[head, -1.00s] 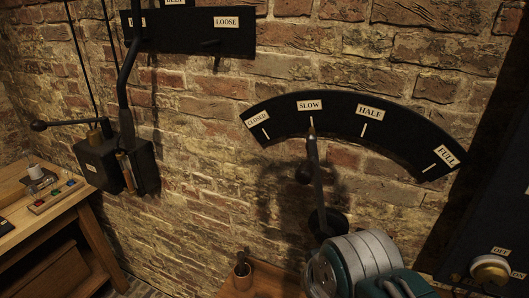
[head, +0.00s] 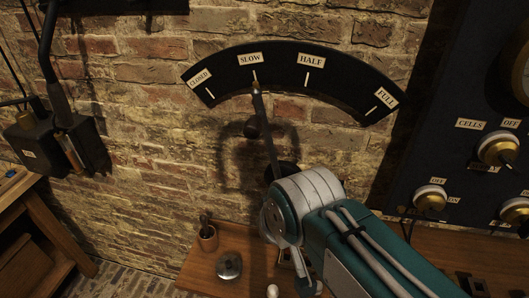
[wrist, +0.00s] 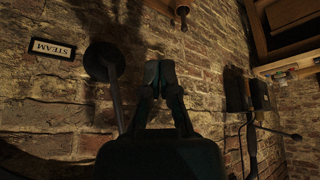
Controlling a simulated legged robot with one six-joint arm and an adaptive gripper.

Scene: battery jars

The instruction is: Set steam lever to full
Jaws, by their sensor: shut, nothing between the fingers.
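The steam lever (head: 266,130) is a dark rod on a round wall pivot. Its tip is at SLOW on the black arc plate (head: 345,78), which is marked CLOSED, SLOW, HALF and FULL (head: 386,96) from left to right. My gripper (wrist: 160,72) is shut and empty in the wrist view. The lever's round hub (wrist: 104,62) and rod (wrist: 117,105) are just left of it there, near an upside-down STEAM label (wrist: 52,49). I cannot tell if they touch. In the head view my arm hides the gripper and part of the pivot.
A black panel (head: 440,95) with brass-and-white knobs stands at the right. A wooden shelf (head: 212,268) below holds a cup (head: 208,237) and a round metal lid (head: 229,265). A black box (head: 55,140) hangs on the left wall. The brick wall left of the lever is clear.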

